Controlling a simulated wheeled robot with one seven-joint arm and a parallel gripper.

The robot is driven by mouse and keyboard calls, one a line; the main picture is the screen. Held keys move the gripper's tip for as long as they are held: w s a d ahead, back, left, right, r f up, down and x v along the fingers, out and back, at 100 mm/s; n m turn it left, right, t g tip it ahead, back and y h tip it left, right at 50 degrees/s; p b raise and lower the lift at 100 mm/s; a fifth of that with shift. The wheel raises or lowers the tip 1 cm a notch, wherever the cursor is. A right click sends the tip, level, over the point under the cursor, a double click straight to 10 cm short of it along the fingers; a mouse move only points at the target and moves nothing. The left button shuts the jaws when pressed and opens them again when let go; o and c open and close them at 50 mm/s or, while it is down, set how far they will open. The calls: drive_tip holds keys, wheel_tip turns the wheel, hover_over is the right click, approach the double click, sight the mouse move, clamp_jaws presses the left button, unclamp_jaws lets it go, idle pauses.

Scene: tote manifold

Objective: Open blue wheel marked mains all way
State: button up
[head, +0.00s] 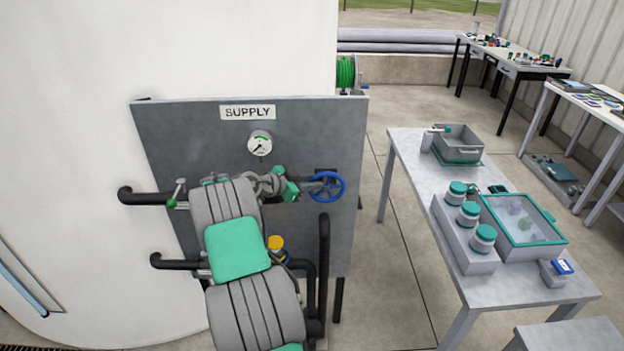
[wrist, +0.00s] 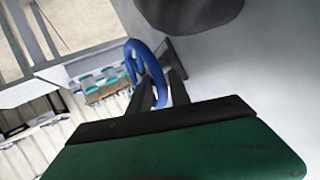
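A blue wheel (head: 327,187) stands at the right side of the grey panel (head: 310,130), at the end of the upper pipe line. I see no readable "mains" mark on it. My gripper (head: 312,184) reaches it from the left. In the wrist view, my gripper's two dark fingers (wrist: 160,92) stand apart, with part of the blue wheel's rim (wrist: 148,62) between them. I cannot tell whether they touch it. My arm hides much of the panel's middle.
A gauge (head: 260,143) sits under the SUPPLY sign (head: 248,112). A yellow part (head: 276,243) shows lower, partly hidden by my arm. Black pipes (head: 324,260) stand below the wheel. A table (head: 415,165) with jars and boxes stands at right; the floor between is clear.

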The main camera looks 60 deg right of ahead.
drive_tip(key=shift+c, duration=0.2)
clamp_jaws()
drive_tip(key=shift+f, duration=0.15)
